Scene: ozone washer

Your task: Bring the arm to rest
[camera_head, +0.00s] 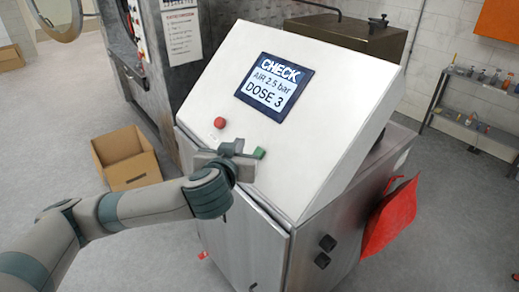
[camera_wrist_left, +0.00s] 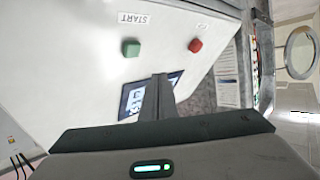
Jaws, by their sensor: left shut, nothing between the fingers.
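My left arm (camera_head: 150,203) reaches in from the lower left of the head view. Its gripper (camera_head: 240,147) is shut and empty, in front of the sloped white control panel (camera_head: 330,60), just left of a green button (camera_head: 259,153). In the left wrist view the shut fingers (camera_wrist_left: 159,80) point toward the panel, in front of its screen (camera_wrist_left: 150,97). The green button (camera_wrist_left: 130,48) under a START label and a red button (camera_wrist_left: 196,45) show beyond the fingertips. I cannot tell the exact gap to the panel. My right gripper is not in view.
The panel's screen (camera_head: 274,83) reads CHECK, AIR 2.5 bar, DOSE 3. A steel cabinet (camera_head: 245,245) stands under the panel. An open cardboard box (camera_head: 128,160) is on the floor at left. A red cloth-like piece (camera_head: 392,217) hangs on the cabinet's right side.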

